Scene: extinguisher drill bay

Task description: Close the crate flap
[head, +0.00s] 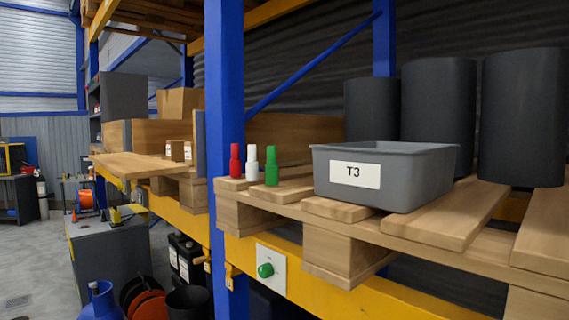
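A wooden crate (160,132) stands on the shelf at the left, behind the blue upright. A flat wooden panel, which looks like its flap (135,167), lies about level and sticks out from the crate's front over the shelf edge, so the crate is open. Two small tan containers (177,150) show in the opening, behind the flap. The upright hides the crate's right part. Neither of my grippers is in view.
A blue rack upright (225,130) stands right of the crate. A grey T3 bin (400,175) and red, white and green bottles (253,165) sit on the nearer pallet (300,192). A grey cabinet (108,255) stands below the flap. Open floor (35,265) lies at the left.

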